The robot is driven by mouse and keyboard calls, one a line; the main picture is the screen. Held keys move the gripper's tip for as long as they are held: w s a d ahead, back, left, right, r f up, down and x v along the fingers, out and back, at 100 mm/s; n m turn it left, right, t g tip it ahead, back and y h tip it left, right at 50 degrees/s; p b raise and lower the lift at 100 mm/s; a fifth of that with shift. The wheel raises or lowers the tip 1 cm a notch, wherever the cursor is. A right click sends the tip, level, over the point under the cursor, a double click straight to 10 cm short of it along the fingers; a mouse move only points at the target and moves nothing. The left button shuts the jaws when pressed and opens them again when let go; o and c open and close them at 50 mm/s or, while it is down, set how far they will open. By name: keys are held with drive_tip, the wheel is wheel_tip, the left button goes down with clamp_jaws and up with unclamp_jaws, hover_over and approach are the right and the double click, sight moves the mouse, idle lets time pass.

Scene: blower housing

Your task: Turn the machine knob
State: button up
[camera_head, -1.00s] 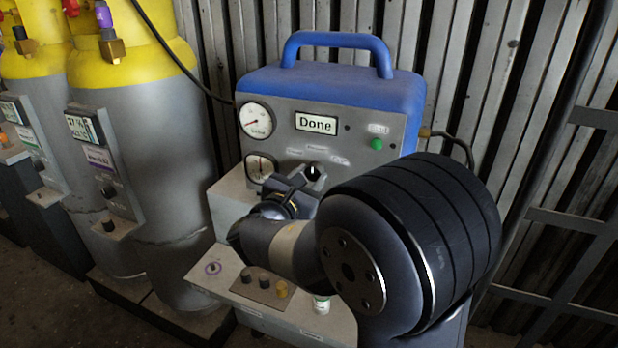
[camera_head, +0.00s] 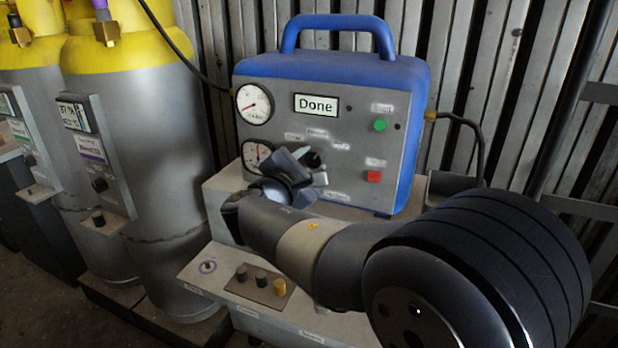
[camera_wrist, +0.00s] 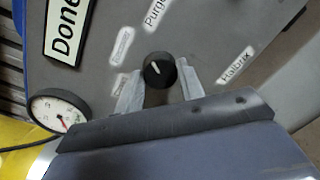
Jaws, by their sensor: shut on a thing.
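The machine knob (camera_wrist: 158,69) is black with a white pointer line and sits on the grey front panel of the blue-topped machine (camera_head: 330,85). In the wrist view, my gripper (camera_wrist: 160,84) has one pale finger on each side of the knob and is shut on it. The pointer leans up and left in that view. In the head view, my gripper (camera_head: 308,168) covers most of the knob (camera_head: 316,160). The machine's display (camera_head: 316,105) reads "Done".
Two round gauges, the upper one (camera_head: 253,104) clear in view, sit left of the knob. A green button (camera_head: 379,125) and a red button (camera_head: 373,176) sit to the right. Below is a ledge with small knobs (camera_head: 261,278). Yellow-topped grey cylinders (camera_head: 150,150) stand at left.

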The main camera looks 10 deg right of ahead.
drive_tip(key=m+b, duration=0.4)
drive_tip(key=shift+f, duration=0.2)
drive_tip(key=shift+r+m+b, duration=0.1)
drive_tip(key=shift+m+b, duration=0.4)
drive_tip(key=shift+b, duration=0.25)
drive_tip(key=shift+r+m, duration=0.1)
drive_tip(key=shift+m, duration=0.2)
drive_tip(key=o, duration=1)
drive_tip(key=p+v, duration=0.1)
drive_tip(key=v, duration=0.9)
drive_tip(key=shift+s+a+r, duration=0.1)
drive_tip(key=shift+s, duration=0.3)
